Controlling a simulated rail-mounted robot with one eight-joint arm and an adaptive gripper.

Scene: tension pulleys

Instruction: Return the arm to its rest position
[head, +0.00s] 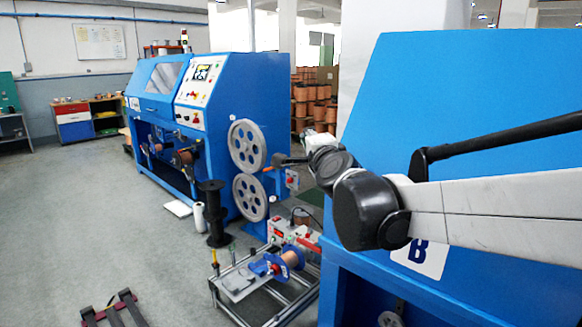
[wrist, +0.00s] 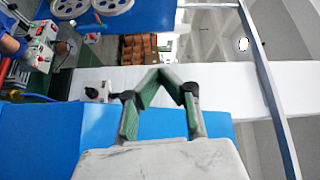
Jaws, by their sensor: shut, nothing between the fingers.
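My gripper (wrist: 158,72) shows in the wrist view with its two green-padded fingers bent inward and their tips together. Nothing is between them. In the head view my arm (head: 470,200) reaches in from the right edge, in front of the near blue machine, and its wrist (head: 328,158) lies just right of the two pulleys. The fingers cannot be made out clearly in the head view. The grey upper pulley (head: 247,146) and lower pulley (head: 250,197) stand on the side of the far blue machine (head: 240,95). The pulleys also show at the top of the wrist view (wrist: 70,6).
The near blue machine (head: 450,90), marked B, fills the right side close to my arm. A low metal frame (head: 240,290) with a copper spool (head: 292,258) stands below the pulleys. A black spool (head: 213,212) stands on the floor. The grey floor (head: 80,220) at left is mostly clear.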

